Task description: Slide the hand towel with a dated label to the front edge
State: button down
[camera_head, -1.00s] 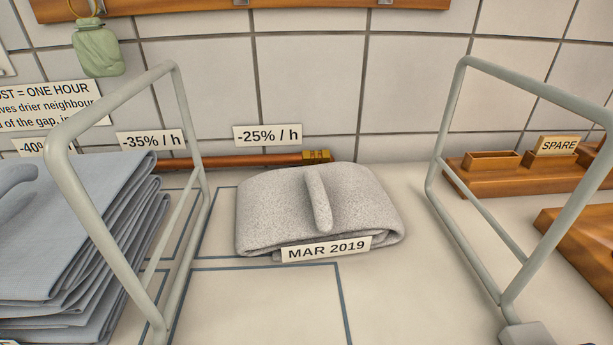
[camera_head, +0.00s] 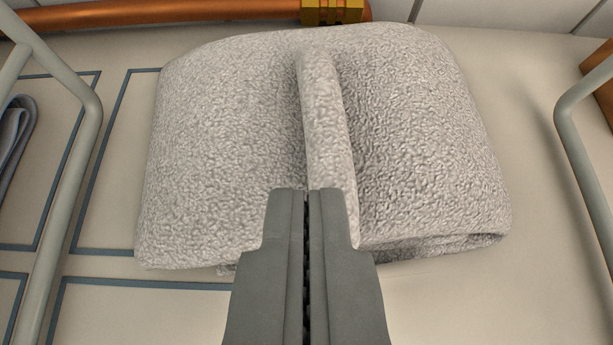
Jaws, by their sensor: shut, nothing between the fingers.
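The hand towel (camera_head: 215,150) is a folded, grey-white terry bundle with a raised ridge (camera_head: 325,110) running front to back over its top. It lies on the pale worktop and fills the middle of the view. My gripper (camera_head: 312,192) is shut and empty. Its fingertips show in front of the near end of the ridge, over the towel's front part; I cannot tell whether they touch it. The towel's dated label is not visible now; the fingers cover part of the front edge.
Grey-green rails stand on the left (camera_head: 75,150) and right (camera_head: 588,150) of the towel. A copper pipe (camera_head: 200,12) with a brass fitting (camera_head: 332,11) runs behind it. Blue outlines (camera_head: 100,190) mark the worktop at left. Bare worktop (camera_head: 480,300) shows at front right.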

aim_at(307, 75)
jog(key=w, duration=0.9)
jog(key=shift+w, duration=0.25)
jog(key=shift+w+f, duration=0.15)
jog(key=shift+f, duration=0.7)
jog(key=shift+f, duration=0.1)
